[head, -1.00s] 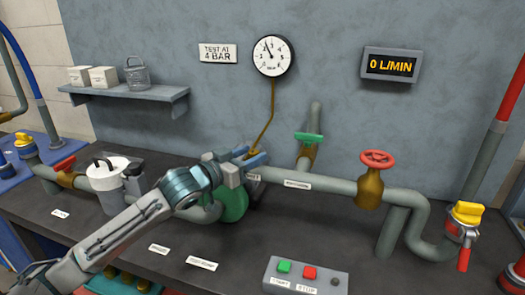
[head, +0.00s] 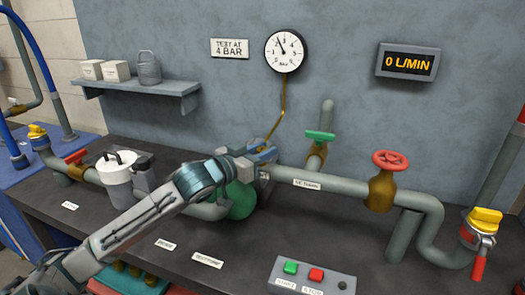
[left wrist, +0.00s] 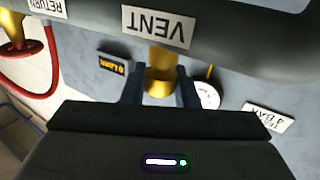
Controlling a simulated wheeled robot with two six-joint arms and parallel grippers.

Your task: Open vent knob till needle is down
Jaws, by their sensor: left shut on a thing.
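The brass vent knob (left wrist: 159,82) shows between my left gripper's dark fingers (left wrist: 160,88) in the left wrist view, below the upside-down VENT label (left wrist: 157,27). The fingers are shut on it. In the head view my left gripper (head: 262,152) is at the pipe above the green pump body, and it hides the knob. The round white gauge (head: 286,51) hangs on the wall, its needle pointing up and slightly left. It is partly visible in the left wrist view (left wrist: 208,96). My right gripper is not in view.
A grey pipe (head: 340,186) runs right to a red handwheel (head: 390,160) and a yellow-capped fitting (head: 484,222). A green-handled valve (head: 320,136) stands behind the pipe. The display (head: 408,63) reads 0 L/MIN. A start-stop box (head: 312,280) sits at the front of the bench.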

